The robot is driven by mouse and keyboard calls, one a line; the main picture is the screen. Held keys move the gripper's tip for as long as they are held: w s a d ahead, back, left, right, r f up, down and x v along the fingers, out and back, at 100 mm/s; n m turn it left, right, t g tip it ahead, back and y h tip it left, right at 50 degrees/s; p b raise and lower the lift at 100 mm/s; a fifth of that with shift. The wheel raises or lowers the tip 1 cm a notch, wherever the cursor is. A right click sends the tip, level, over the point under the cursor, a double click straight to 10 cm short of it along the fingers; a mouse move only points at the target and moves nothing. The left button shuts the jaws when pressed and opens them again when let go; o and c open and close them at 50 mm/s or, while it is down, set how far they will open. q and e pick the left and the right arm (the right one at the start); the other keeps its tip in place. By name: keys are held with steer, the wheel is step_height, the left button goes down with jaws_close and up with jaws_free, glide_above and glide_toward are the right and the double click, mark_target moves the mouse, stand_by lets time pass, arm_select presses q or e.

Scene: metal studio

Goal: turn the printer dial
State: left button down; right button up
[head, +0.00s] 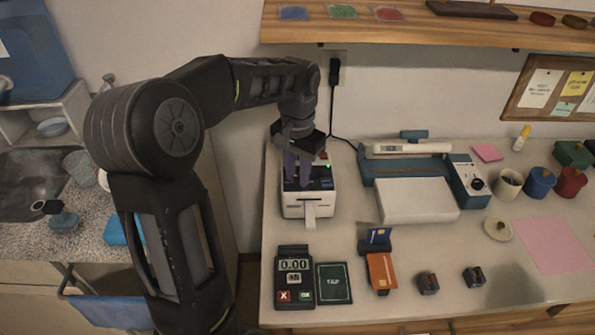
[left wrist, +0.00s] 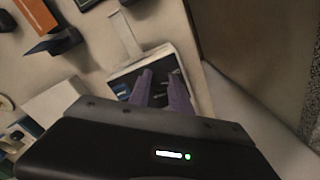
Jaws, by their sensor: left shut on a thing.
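The small white printer (head: 293,208) with a dark top stands at the left end of the table, a paper strip hanging from its front. It also shows in the left wrist view (left wrist: 122,68). My left gripper (head: 298,184) reaches down from above onto the printer's dark top. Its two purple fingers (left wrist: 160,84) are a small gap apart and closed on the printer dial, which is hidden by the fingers. A green light shows on the printer near its back right. My right gripper is in neither view.
A card terminal (head: 294,265) and a dark tap pad (head: 333,283) lie in front of the printer. A teal laminator-like device (head: 470,180) and a white box (head: 418,201) stand to its right. A shelf (head: 440,32) overhangs behind.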

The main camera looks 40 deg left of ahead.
mark_target(298, 177)
arm_select(q)
steer(key=shift+n, duration=1.9)
steer(key=c, duration=1.2)
jaws_free()
steer(key=shift+r, duration=0.1)
steer(key=shift+r, duration=3.8)
